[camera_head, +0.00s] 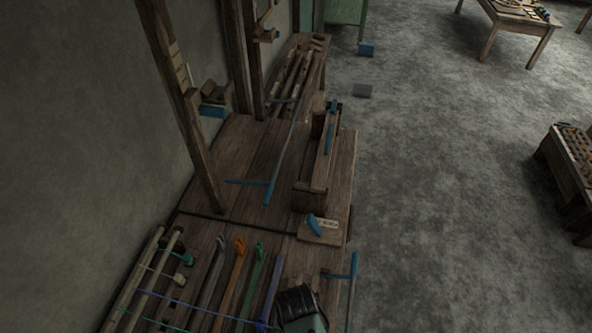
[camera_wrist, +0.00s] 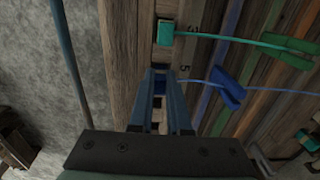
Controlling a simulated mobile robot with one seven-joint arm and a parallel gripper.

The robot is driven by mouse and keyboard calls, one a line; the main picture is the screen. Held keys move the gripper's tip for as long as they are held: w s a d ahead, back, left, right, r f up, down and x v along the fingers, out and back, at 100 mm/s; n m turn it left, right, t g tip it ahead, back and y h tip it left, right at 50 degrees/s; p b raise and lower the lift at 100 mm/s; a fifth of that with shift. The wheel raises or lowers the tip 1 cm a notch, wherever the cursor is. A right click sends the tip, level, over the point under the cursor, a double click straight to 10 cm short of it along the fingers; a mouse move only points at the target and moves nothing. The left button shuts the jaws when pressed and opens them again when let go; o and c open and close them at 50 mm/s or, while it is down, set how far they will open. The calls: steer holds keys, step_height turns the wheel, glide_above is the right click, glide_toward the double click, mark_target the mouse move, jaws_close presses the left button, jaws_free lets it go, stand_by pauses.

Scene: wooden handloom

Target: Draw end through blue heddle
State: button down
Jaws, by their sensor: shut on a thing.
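In the wrist view, my gripper (camera_wrist: 160,74) is shut on a small blue tab (camera_wrist: 159,87) over the wooden board, near the marks 3 and 5. A pale blue thread (camera_wrist: 193,80) runs right from between the fingers to the blue clip-like heddle (camera_wrist: 228,88) on the blue strip (camera_wrist: 211,112). Thread also shows on the heddle's far side; the eye itself is too small to make out. In the head view, the blue heddle (camera_head: 262,325) is at the bottom, left of my dark wrist, which hides the fingertips.
A green tab (camera_wrist: 165,33) sits on the board, its thread leading to a green heddle (camera_wrist: 288,43). An upright blue-topped rod (camera_head: 352,268) stands at the loom's right edge. A blue piece on a block (camera_head: 318,228) and a wooden frame (camera_head: 320,165) lie beyond.

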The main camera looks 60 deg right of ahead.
steer(key=c, duration=0.8)
jaws_free()
step_height(320, 180, up, 13)
